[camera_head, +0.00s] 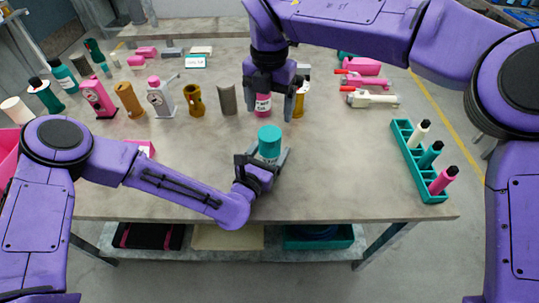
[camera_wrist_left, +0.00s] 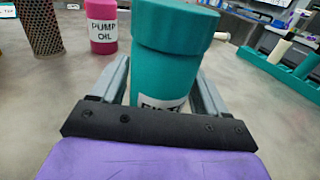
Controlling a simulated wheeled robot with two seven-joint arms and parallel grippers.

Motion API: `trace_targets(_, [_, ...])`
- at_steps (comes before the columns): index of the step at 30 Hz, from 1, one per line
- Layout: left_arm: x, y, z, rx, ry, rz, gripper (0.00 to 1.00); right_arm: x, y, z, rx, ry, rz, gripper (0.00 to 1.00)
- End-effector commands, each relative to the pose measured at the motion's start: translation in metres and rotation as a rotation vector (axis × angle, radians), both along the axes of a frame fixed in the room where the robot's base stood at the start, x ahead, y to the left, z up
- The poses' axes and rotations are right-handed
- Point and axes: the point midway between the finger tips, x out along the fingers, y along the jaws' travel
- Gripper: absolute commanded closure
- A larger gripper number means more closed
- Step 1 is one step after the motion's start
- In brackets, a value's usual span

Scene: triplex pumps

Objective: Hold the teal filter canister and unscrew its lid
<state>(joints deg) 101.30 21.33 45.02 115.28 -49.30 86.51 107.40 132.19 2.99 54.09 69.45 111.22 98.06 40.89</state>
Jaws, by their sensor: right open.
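The teal filter canister (camera_head: 269,148) stands upright near the table's front middle, with a broad teal lid (camera_head: 269,132) on top. In the left wrist view the canister (camera_wrist_left: 163,80) fills the middle, with a white label partly hidden by the gripper. My left gripper (camera_head: 265,163) has one finger on each side of the canister's body, below the lid, and appears shut on it. My right gripper (camera_head: 270,108) is open, pointing down, and appears above and behind the lid. In the head view it overlaps the pink pump oil bottle (camera_head: 263,104), which stands farther back.
A brown perforated cylinder (camera_head: 227,99) and several bottles and pump parts stand along the back left. A teal rack (camera_head: 433,196) with several small bottles sits at the right. Pink and white tools (camera_head: 370,99) lie at the back right. The table around the canister is clear.

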Motion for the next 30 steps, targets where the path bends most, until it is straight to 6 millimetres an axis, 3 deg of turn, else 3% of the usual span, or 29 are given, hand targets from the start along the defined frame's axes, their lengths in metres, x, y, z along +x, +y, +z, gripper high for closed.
trace_targets(1, [0.0, 0.0, 0.0, 0.0, 0.0, 0.0, 0.44, 0.0, 0.0, 0.0, 0.0, 0.0, 0.0, 0.18])
trace_targets(6, [0.0, 0.0, 0.0, 0.0, 0.0, 0.0, 0.99, 0.0, 0.0, 0.0, 0.0, 0.0, 0.0, 0.18])
trace_targets(11, [0.0, 0.0, 0.0, 0.0, 0.0, 0.0, 1.0, 0.0, -0.002, 0.007, -0.042, -0.033, -0.067, 0.18])
trace_targets(22, [0.0, 0.0, 0.0, 0.0, 0.0, 0.0, 1.0, 0.0, -0.002, 0.0, -0.01, -0.008, -0.995, 0.18])
trace_targets(25, [0.0, 0.0, 0.0, 0.0, 0.0, 0.0, 1.0, 0.0, 0.0, 0.0, -0.001, 0.0, -1.121, 0.18])
trace_targets(30, [0.0, 0.0, 0.0, 0.0, 0.0, 0.0, 1.0, 0.0, 0.0, -0.012, -0.002, 0.001, -1.181, 0.18])
